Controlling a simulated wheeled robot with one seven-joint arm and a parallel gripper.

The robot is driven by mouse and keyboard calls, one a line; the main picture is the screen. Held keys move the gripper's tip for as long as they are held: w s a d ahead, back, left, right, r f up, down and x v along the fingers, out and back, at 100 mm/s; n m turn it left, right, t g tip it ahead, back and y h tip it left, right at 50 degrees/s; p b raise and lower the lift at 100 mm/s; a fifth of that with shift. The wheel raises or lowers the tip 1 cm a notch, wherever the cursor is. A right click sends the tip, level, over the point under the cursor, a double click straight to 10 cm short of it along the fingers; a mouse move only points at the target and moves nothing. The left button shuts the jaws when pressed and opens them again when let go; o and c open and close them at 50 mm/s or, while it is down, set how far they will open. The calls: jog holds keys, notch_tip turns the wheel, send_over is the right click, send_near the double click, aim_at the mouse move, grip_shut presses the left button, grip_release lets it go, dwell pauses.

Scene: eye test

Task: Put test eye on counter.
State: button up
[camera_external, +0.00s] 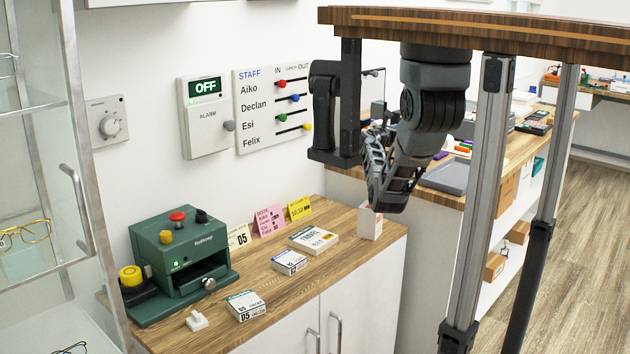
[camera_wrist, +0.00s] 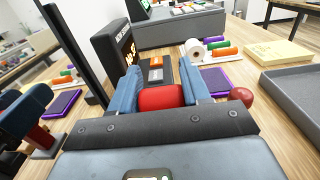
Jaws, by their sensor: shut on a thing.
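My gripper (camera_external: 372,200) hangs in the external view by the right end of the near wooden counter (camera_external: 262,290), partly hidden by my own arm. In the wrist view, the blue fingers of my gripper (camera_wrist: 163,85) are shut on a red thing (camera_wrist: 160,98), which sits between them. Only part of the red thing shows; its full shape is hidden. I cannot tell whether it is the test eye. A white block (camera_external: 370,224) stands on the counter just below the fingertips in the external view; I cannot tell whether they touch.
A green machine (camera_external: 178,262) stands on the near counter's left. In the wrist view, a grey tray (camera_wrist: 292,92), a yellow box (camera_wrist: 287,53) and a red ball (camera_wrist: 241,97) are at right; a dark post stands at left.

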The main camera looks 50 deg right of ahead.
jog(key=shift+f, duration=1.8)
jog(key=shift+f+b, duration=0.2)
jog(key=shift+b, duration=0.1)
jog(key=o, duration=1.2)
jog(key=shift+c, duration=0.2)
